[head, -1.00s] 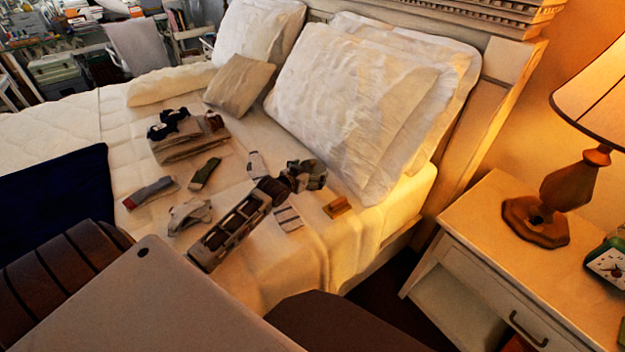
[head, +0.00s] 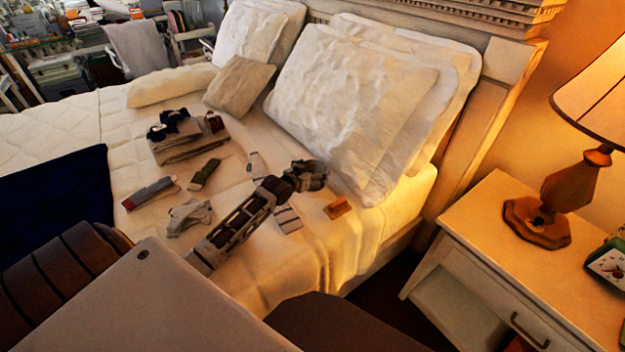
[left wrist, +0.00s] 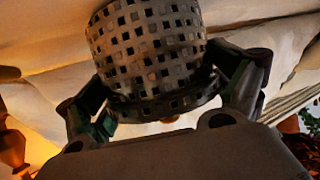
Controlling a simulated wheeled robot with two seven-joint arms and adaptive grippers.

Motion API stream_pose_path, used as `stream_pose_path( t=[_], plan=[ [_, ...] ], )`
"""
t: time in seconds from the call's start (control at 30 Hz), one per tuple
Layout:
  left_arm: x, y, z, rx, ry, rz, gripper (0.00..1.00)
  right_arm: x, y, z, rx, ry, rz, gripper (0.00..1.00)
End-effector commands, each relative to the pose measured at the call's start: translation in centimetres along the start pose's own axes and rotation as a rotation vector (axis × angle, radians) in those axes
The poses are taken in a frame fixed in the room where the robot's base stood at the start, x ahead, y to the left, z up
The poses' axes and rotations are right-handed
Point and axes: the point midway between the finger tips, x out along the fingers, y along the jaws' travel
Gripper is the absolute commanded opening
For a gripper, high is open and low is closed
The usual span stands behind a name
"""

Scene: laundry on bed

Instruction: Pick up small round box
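The small round box (left wrist: 150,50) is a grey cylinder with a pattern of dark and light squares and a rim band, large in the left wrist view. My left gripper (left wrist: 160,85) has one finger on each side of it, and both fingers appear to press against its sides. In the head view my left gripper (head: 308,174) is over the bed near the big white pillow, and the box between its fingers is small and partly hidden. I cannot tell how far the box is from the bed. My right gripper is not in view.
The bed holds white pillows (head: 345,105), folded clothes (head: 185,140), several socks, a striped cloth (head: 288,219) and a small orange-brown block (head: 337,208) right of my left gripper. A nightstand (head: 500,225) with a lamp (head: 560,190) stands at the right.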

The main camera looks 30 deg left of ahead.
Motion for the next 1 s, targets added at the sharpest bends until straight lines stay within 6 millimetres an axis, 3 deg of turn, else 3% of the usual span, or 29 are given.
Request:
stream_pose_path(
  t=[0.57, 1.0],
  plan=[
    [-0.3, 0.0, -0.8, 0.0, 0.0, 0.0, 0.67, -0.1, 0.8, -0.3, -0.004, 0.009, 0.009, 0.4],
    [-2.5, 0.0, -6.1, 0.001, 0.002, 0.0, 0.67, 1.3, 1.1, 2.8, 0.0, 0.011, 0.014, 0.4]
  ],
)
